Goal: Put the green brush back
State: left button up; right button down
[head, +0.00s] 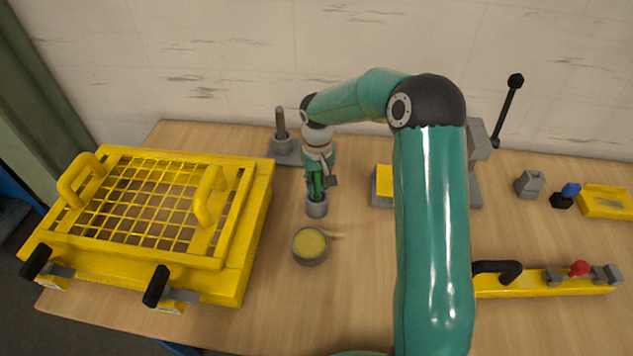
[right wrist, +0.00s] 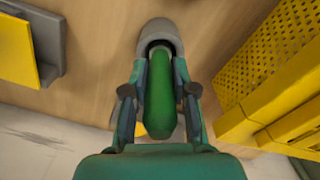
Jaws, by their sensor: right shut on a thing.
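My left gripper is not in view.
A yellow guard box with a mesh lid (head: 230,275) stands at the left. A grey block with a post (head: 284,147) is behind. A yellow fixture (head: 545,284) lies at the right.

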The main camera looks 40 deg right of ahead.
jog(key=c, duration=0.9)
grip_release()
notch_tip(320, 180, up, 12)
jog(key=shift+r+b, duration=0.1)
jog(key=shift+b, duration=0.3)
